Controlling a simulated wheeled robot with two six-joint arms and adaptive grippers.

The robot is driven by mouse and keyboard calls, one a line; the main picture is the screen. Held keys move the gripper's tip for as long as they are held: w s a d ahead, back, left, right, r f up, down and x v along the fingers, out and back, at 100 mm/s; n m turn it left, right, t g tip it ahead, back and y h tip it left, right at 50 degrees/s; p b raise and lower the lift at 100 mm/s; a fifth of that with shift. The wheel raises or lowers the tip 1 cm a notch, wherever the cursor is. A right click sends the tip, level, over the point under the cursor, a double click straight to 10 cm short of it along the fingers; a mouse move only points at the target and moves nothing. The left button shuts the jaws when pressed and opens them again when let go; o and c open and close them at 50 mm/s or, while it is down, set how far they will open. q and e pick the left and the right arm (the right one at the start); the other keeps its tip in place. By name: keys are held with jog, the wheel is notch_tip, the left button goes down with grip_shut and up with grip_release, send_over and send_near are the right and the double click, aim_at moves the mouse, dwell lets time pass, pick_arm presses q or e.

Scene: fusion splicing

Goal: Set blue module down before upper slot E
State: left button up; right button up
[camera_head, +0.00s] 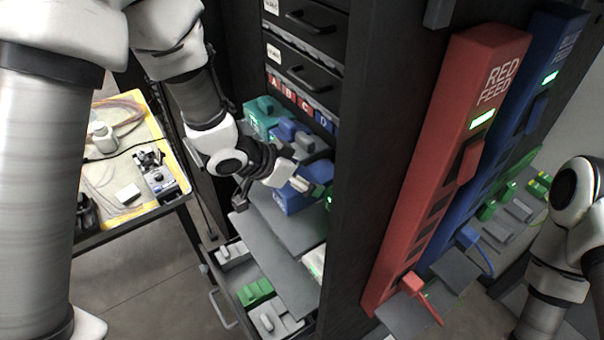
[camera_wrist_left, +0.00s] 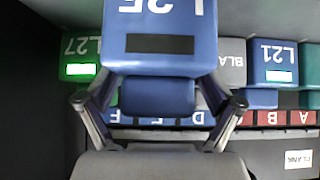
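My left gripper (camera_head: 300,184) is at the front of the dark rack and closes on the blue module (camera_head: 291,202). In the left wrist view the fingers of this gripper (camera_wrist_left: 158,100) stand on both sides of the darker blue handle of the blue module (camera_wrist_left: 160,17). Its label is upside down and partly cut off. The slot letter strip (camera_wrist_left: 165,118) runs behind, with blue D, E and F partly hidden by the handle and fingers, and red A, B and C at the right. The opening of upper slot E is hidden behind the module. My right gripper is not shown.
In the left wrist view a lit L27 module (camera_wrist_left: 88,48), a grey blank (camera_wrist_left: 232,62) and a blue L21 module (camera_wrist_left: 275,55) flank the held module. Grey shelves (camera_head: 290,225) lie below. A red feed tower (camera_head: 450,150) and a workbench (camera_head: 130,175) stand to the sides.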

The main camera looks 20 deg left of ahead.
pick_arm(q)
jog(key=shift+r, duration=0.25)
jog(key=p+v, duration=0.1)
jog(key=v, duration=1.1)
jog(key=shift+d+r, duration=0.1)
jog(key=shift+r, duration=0.05)
